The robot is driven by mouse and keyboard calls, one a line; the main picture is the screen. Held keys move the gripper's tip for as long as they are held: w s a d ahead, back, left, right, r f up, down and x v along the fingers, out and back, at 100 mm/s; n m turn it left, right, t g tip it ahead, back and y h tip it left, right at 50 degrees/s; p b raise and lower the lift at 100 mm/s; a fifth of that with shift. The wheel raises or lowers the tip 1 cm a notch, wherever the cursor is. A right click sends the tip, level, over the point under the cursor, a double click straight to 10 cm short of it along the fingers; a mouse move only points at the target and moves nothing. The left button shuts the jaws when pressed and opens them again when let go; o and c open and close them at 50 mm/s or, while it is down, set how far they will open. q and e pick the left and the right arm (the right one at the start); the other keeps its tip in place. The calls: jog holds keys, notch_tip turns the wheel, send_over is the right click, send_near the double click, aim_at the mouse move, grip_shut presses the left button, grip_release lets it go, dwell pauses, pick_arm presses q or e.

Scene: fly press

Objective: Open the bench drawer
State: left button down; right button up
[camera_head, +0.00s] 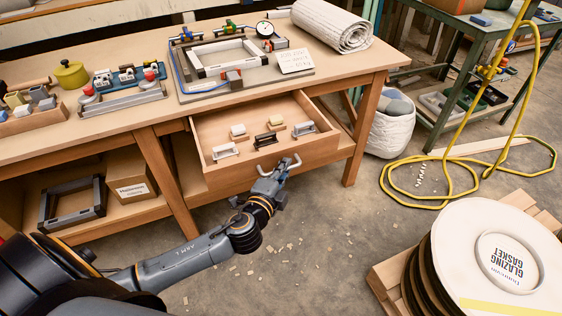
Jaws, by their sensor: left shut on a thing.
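The bench drawer (326,151) is pulled out from under the wooden workbench (130,113), and its inside shows. Several small white, black and brown clamp-like pieces stand in it. My left gripper (279,168) is at the middle of the drawer front, shut on the drawer handle. The gripper covers most of the handle, so the grip itself is hard to see. My right gripper is not in view.
A cardboard box (131,175) sits on the lower shelf. A yellow hose (447,196) and a gasket reel (470,265) lie at right. Floor before the drawer is mostly clear.

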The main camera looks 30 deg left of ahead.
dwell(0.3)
pick_arm(q)
jog(key=c, duration=1.7)
grip_release()
jog(key=s+r, duration=0.1)
jog(key=s, duration=1.1)
jog(key=shift+d+r, duration=0.3)
jog(key=shift+d, duration=0.15)
